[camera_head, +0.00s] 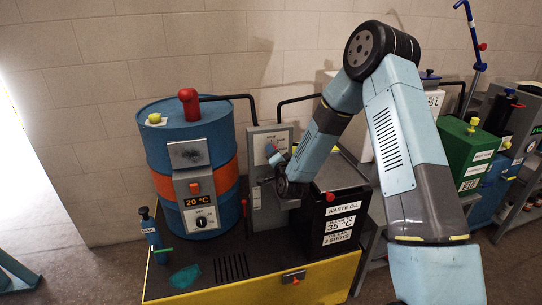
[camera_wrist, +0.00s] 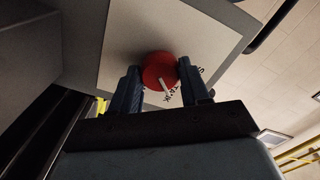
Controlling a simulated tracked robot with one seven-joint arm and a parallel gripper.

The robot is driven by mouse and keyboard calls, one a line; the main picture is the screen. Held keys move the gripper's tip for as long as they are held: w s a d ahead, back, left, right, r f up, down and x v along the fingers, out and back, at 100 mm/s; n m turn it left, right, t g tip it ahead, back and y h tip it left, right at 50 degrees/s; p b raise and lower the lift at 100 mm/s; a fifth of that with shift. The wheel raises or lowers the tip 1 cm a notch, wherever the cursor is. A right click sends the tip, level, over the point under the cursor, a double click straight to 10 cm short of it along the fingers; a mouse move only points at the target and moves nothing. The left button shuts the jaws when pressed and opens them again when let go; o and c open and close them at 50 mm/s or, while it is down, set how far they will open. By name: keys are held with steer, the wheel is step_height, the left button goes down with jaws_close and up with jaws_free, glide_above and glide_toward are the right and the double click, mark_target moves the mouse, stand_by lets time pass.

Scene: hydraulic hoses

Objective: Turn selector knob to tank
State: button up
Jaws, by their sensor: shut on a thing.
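The selector knob (camera_wrist: 160,72) is red and round with a white pointer mark, on a pale label plate (camera_wrist: 120,60) in the wrist view. The pointer slants toward the lower right, near printed letters that partly read "TANK" beside the right finger. My gripper (camera_wrist: 164,84) has one dark finger on each side of the knob and is shut on it. In the head view my gripper (camera_head: 272,156) reaches the grey panel (camera_head: 262,136) behind the black waste-oil box; the knob is largely hidden there by my fingers.
A blue drum (camera_head: 180,120) with an orange band and a 20 °C control box stands left of the panel. The black "WASTE OIL" box (camera_head: 332,215) stands close below my wrist. Black pipes run beside the panel. A green container (camera_head: 468,150) stands at right.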

steer(key=shift+d+f+m, duration=0.1)
steer(key=shift+m, duration=0.5)
steer(key=o, duration=1.1)
steer(key=shift+c, duration=0.2)
steer(key=v, duration=1.3)
steer(key=shift+s, duration=0.4)
steer(key=shift+d, duration=0.1)
